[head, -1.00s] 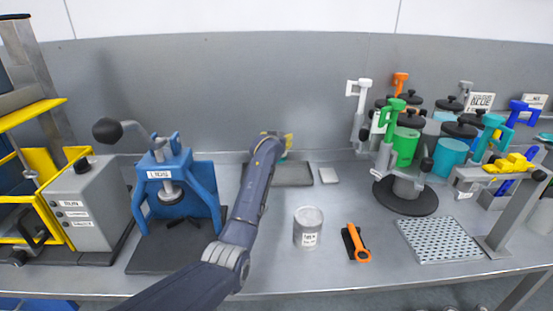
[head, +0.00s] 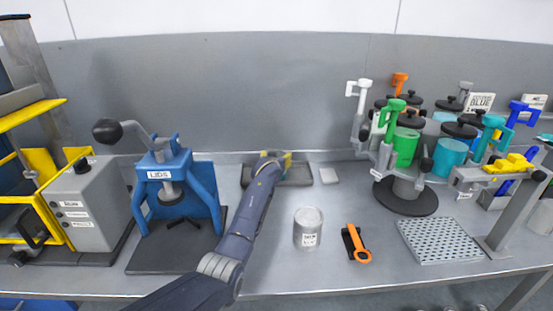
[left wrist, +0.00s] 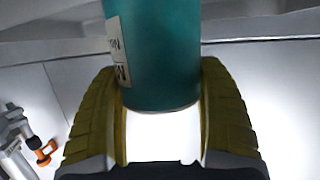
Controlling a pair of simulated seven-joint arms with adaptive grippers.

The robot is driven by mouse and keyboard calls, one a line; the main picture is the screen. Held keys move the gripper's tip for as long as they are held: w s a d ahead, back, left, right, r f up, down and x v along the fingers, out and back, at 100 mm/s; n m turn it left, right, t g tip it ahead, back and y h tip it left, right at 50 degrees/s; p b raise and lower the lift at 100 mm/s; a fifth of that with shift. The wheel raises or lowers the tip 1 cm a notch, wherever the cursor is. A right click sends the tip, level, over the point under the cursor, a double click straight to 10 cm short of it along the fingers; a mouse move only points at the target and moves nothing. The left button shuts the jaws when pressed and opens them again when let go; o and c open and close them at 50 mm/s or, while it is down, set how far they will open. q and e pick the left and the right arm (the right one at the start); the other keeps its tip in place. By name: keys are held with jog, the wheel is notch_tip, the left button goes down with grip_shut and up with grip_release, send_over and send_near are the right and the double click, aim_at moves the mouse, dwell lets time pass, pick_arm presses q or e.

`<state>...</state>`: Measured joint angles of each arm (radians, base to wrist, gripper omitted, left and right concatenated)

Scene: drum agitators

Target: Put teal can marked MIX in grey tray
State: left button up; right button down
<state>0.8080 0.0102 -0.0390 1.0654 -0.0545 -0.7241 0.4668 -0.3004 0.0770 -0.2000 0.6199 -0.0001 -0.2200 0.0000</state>
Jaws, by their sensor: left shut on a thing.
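My left gripper (head: 284,157) is shut on the teal can (left wrist: 160,60). In the left wrist view, the can stands between the gripper's two yellow fingers, with part of a pale label and dark lettering at its left side. In the head view, my own wrist hides the can. The grey tray (head: 297,184) is a shallow dark grey tray at the back of the bench. My left gripper is over the tray's middle. I cannot tell whether the can touches the tray. My right gripper is not in view.
A blue press (head: 172,190) stands left of my arm. A pale grey can (head: 308,228) and an orange-handled tool (head: 357,243) are on the bench in front. A small white block (head: 329,176) lies right of the tray. A carousel (head: 405,195) with coloured cans is further right.

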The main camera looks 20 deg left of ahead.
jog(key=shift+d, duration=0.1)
pick_arm(q)
jog(key=o, duration=1.6)
jog(key=shift+f, duration=0.1)
jog(key=shift+c, duration=0.2)
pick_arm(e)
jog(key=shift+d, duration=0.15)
